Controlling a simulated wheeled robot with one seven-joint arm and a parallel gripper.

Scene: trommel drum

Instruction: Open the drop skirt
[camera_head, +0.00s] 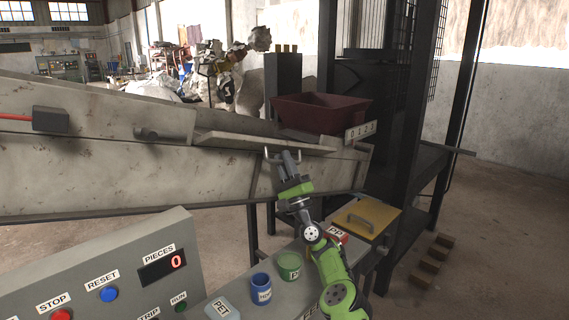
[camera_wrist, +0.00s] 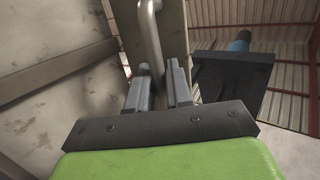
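The drop skirt appears to be the pale, worn panel (camera_head: 255,140) on the side of the long sloping chute, below the dark red bin. I cannot tell its exact edges. A light metal U-shaped handle (camera_head: 267,153) stands out from it. In the wrist view the handle (camera_wrist: 152,35) runs down between my fingertips. My gripper (camera_head: 289,157) is at the handle, with its two grey fingers (camera_wrist: 157,80) close together on either side of the bar. The narrow gap between them is about the bar's width. The handle's lower end is hidden by the fingers.
A dark red bin (camera_head: 320,112) sits above, beside a numbered plate (camera_head: 360,131). A control panel (camera_head: 130,265) stands at front left. A bench holds a blue cup (camera_head: 262,290), a green cup (camera_head: 290,266) and a yellow lid (camera_head: 367,216). Dark frame posts (camera_head: 405,130) stand at right.

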